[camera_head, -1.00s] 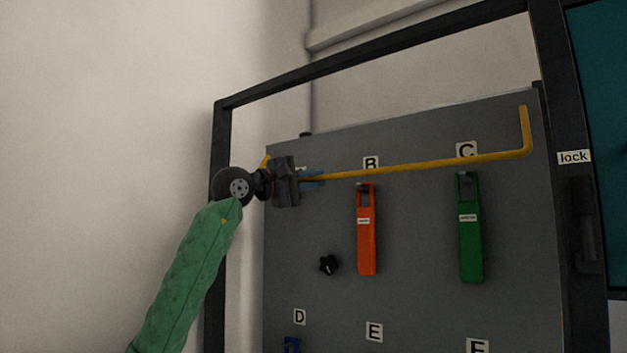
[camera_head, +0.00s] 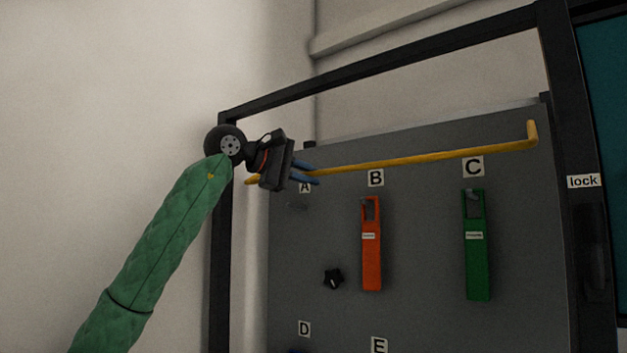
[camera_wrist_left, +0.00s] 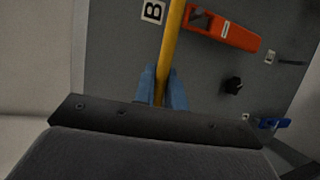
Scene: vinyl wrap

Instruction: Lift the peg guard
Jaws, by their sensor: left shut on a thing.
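The peg guard is a long yellow bar (camera_head: 420,159) with an upturned right end, running across the upper part of the grey board. My left gripper (camera_head: 306,173) is shut on the bar near its left end, by label A. In the left wrist view the yellow bar (camera_wrist_left: 171,55) passes between the blue fingertips (camera_wrist_left: 162,88). The bar lies above labels B and C, clear of the orange tool (camera_head: 371,260) and green tool (camera_head: 477,265). My right gripper is not in view.
The grey board (camera_head: 420,230) has pegs and labels, with a black knob (camera_head: 333,278) low on the left. A dark frame (camera_head: 390,57) surrounds it. A post with a "lock" label (camera_head: 583,181) stands at the right. A blue item (camera_wrist_left: 272,123) shows in the wrist view.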

